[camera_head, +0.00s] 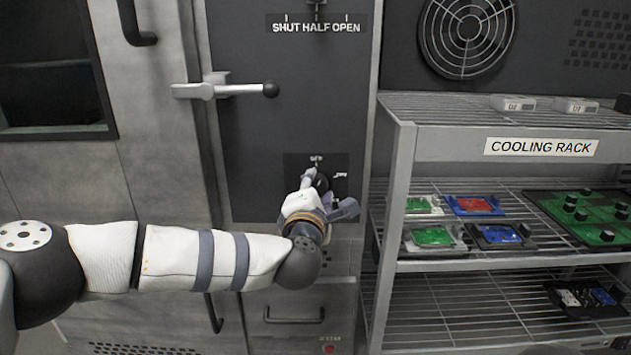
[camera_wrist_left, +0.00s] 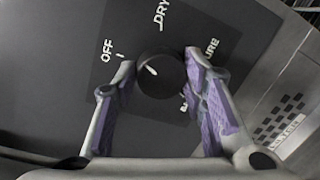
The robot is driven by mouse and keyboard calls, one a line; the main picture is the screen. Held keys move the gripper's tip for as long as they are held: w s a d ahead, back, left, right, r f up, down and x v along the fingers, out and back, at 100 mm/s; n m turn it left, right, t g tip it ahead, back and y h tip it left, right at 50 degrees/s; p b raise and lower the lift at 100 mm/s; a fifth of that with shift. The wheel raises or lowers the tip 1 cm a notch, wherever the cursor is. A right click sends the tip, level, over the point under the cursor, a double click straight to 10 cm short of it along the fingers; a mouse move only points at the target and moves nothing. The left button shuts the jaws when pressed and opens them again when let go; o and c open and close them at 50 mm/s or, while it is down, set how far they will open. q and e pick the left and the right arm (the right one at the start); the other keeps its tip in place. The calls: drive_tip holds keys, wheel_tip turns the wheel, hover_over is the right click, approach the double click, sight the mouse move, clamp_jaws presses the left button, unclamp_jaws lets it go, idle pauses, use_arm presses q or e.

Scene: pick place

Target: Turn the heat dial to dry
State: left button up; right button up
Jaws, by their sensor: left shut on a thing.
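The black round heat dial (camera_wrist_left: 160,78) is on a dark panel, between the two purple-padded fingers of my left gripper (camera_wrist_left: 159,68). The gripper is shut on it. In the left wrist view, the dial's white mark is at its upper left, on the side of the OFF label (camera_wrist_left: 107,50). The DRY label (camera_wrist_left: 161,14) is above the dial. Two more labels on the right are partly covered by a finger. In the head view, my left gripper (camera_head: 325,190) is at the panel and hides most of the dial (camera_head: 321,181). My right gripper is out of view.
A lever with a black knob (camera_head: 270,89) sticks out above the dial, under a SHUT HALF OPEN scale (camera_head: 316,28). A cooling rack (camera_head: 395,185) with several trays and boards stands close on the right. A drawer handle (camera_head: 294,317) is below.

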use_arm(q)
drive_tip(key=m+p, duration=0.2)
drive_tip(key=m, duration=0.1)
drive_tip(key=m+p, duration=0.1)
drive_tip(key=m, duration=0.1)
drive_tip(key=shift+r+y, duration=0.35)
drive_tip(key=shift+y, duration=0.05)
drive_tip(key=shift+f+m+y+p, duration=0.15)
drive_tip(key=shift+m+p, duration=0.25)
drive_tip(key=shift+m, duration=0.4)
drive_tip(key=shift+f+m+y+p, duration=0.15)
drive_tip(key=shift+m+p, duration=0.25)
drive_tip(key=shift+m, duration=0.4)
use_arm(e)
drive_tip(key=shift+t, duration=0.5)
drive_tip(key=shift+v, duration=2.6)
use_arm(q)
drive_tip(key=shift+g, duration=0.3)
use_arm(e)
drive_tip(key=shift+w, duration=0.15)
use_arm(q)
drive_tip(key=o, duration=1.2)
drive_tip(key=shift+c, duration=0.2)
drive_tip(key=shift+d, duration=0.1)
drive_tip(key=s+r, duration=0.1)
drive_tip(key=s, duration=1.1)
drive_tip(key=shift+a+r, duration=0.2)
drive_tip(key=shift+a, duration=0.1)
